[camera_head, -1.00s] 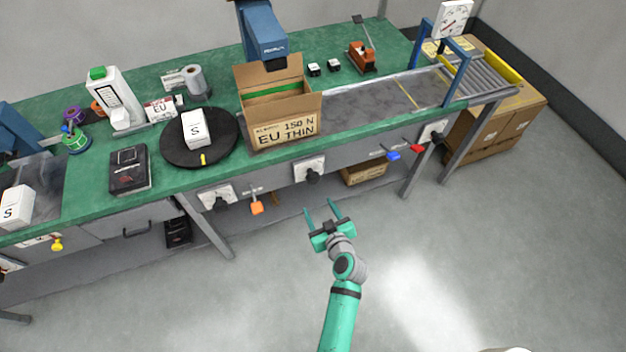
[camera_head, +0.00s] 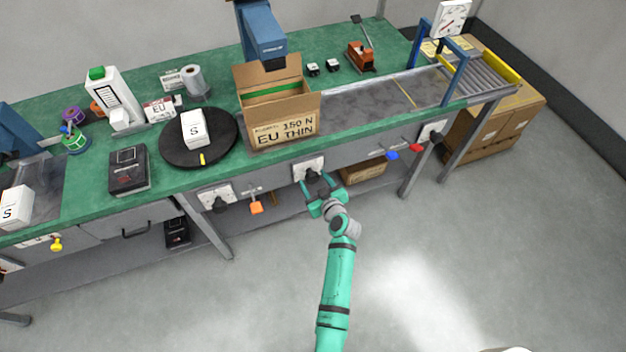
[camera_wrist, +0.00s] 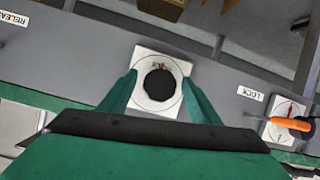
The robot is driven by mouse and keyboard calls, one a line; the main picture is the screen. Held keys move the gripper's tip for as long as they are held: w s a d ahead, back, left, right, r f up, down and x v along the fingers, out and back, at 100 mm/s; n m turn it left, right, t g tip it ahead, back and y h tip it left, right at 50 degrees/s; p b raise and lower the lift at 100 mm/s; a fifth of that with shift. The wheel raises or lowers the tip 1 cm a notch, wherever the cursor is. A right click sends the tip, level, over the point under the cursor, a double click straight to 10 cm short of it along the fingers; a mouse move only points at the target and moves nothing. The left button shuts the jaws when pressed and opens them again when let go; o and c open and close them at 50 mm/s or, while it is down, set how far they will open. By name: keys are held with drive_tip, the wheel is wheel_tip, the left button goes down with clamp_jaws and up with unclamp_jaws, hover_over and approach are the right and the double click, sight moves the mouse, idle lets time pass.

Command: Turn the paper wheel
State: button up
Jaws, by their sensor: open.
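A dark round knob (camera_head: 312,174) sits on a white plate on the bench's front panel, below the cardboard box. The pictures do not confirm that it is the paper wheel. In the wrist view the knob (camera_wrist: 159,84) is a dark disc on a white plate with a printed ring and a small red mark. My gripper (camera_head: 319,181) is at this knob, with its green fingers open. In the wrist view the fingers (camera_wrist: 159,88) stand on either side of the knob, with gaps showing. Contact cannot be told.
Other dials on the panel are at left (camera_head: 218,198) and right (camera_head: 434,132). Orange (camera_head: 257,207), blue (camera_head: 393,155) and red (camera_head: 416,148) levers stick out nearby. A box marked EU THIN (camera_head: 283,118) stands above. The floor (camera_head: 430,260) in front is clear.

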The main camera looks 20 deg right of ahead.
drive_tip(key=shift+w+f, duration=0.15)
drive_tip(key=shift+w, duration=0.35)
drive_tip(key=c, duration=1)
